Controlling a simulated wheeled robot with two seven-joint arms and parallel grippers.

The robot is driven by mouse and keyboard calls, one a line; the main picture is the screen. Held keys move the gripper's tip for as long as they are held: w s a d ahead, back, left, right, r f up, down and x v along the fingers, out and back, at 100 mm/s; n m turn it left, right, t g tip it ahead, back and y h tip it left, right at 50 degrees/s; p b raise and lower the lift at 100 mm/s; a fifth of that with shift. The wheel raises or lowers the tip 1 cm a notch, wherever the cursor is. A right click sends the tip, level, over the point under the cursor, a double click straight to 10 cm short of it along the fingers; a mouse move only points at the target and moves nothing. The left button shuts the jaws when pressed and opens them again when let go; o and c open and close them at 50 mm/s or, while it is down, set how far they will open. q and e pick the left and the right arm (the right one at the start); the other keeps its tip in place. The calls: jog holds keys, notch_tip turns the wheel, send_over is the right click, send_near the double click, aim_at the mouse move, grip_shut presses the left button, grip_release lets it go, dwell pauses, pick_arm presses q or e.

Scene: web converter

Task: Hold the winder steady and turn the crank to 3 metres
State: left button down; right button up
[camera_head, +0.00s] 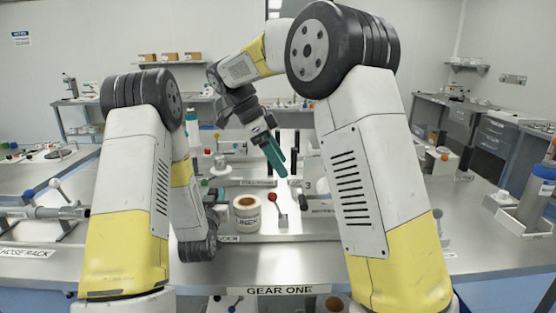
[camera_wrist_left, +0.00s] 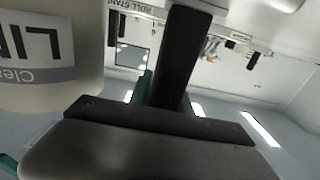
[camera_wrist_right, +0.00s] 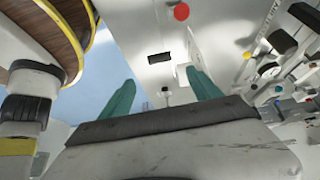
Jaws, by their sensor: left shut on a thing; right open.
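The winder shows in the head view with a cream roll (camera_head: 247,216) printed with "LINER" letters and a red crank knob (camera_head: 273,197) on a dark arm to its right. My left gripper (camera_head: 217,203) is low at the roll's left side. In the left wrist view it is shut on a dark upright bar (camera_wrist_left: 180,60), seemingly the winder's grip; the roll (camera_wrist_left: 38,50) is close beside it. My right gripper (camera_head: 276,155) hangs above and behind the knob, open and empty. In the right wrist view the red knob (camera_wrist_right: 181,12) is beyond its teal fingers (camera_wrist_right: 161,80), apart from them. No length reading is legible.
A hose rack (camera_head: 45,213) stands at left. A grey-blue cylinder (camera_head: 530,203) stands at right. Small fixtures and sign plates sit behind the winder. Bare bench top (camera_head: 290,252) lies in front of it.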

pick_arm(q)
jog(key=shift+r, duration=0.45)
jog(key=c, duration=1.1)
grip_release()
jog(key=shift+f, duration=0.1)
notch_tip(320, 180, up, 10)
jog(key=shift+r, duration=0.1)
